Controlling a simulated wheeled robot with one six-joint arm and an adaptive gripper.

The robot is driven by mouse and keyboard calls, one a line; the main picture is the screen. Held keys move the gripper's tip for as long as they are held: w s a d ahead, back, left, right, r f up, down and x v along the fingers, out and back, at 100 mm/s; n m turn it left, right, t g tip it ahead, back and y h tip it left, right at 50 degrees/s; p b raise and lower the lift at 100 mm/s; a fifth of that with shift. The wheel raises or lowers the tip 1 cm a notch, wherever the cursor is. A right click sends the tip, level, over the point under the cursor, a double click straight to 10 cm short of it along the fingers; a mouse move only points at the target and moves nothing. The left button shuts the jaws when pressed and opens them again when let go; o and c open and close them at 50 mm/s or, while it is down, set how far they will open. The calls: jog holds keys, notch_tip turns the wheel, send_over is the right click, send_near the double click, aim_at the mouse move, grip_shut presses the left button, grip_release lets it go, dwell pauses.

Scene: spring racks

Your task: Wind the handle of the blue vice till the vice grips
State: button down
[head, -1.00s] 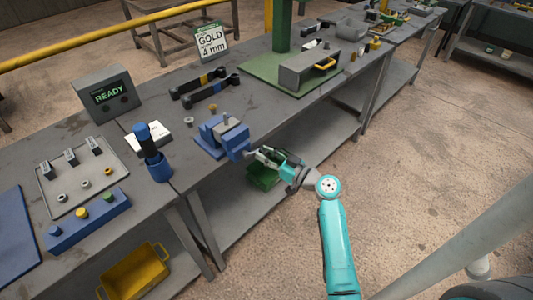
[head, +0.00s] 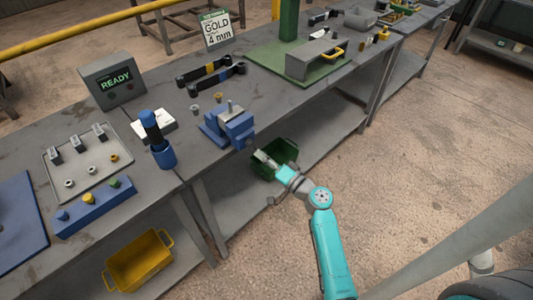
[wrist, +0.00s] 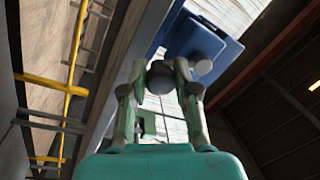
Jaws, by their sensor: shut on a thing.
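The blue vice (head: 230,124) stands at the front edge of the bench, with a grey piece (head: 231,108) upright at its jaws. In the wrist view the vice (wrist: 205,45) is close beyond my fingers. My gripper (head: 262,158) is just below and in front of the vice, off the bench edge. In the wrist view my gripper (wrist: 160,72) is shut on a dark round knob of the vice handle (wrist: 160,85). The rest of the handle is mostly hidden. I cannot tell whether the jaws touch the grey piece.
A green bin (head: 286,150) sits below, right behind my gripper. A display (head: 112,80) reads READY, and a sign (head: 216,30) reads GOLD 4 mm. Open floor lies to the right.

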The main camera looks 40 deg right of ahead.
jog(key=shift+s+a+m+h, duration=0.1)
jog(key=shift+a+m+h, duration=0.35)
jog(key=shift+m, duration=1)
jog(key=shift+w+a+m+h, duration=0.1)
jog(key=shift+a+m, duration=0.7)
jog(key=shift+m, duration=0.7)
jog(key=shift+s+a+m+h, duration=0.1)
jog(key=shift+a+m+h, duration=0.35)
jog(key=shift+m, duration=1)
jog(key=shift+a, duration=0.15)
jog(key=c, duration=0.9)
grip_release()
jog(key=shift+o, duration=0.2)
jog(key=s+f, duration=0.1)
jog(key=s, duration=1.1)
jog(key=shift+f, duration=0.3)
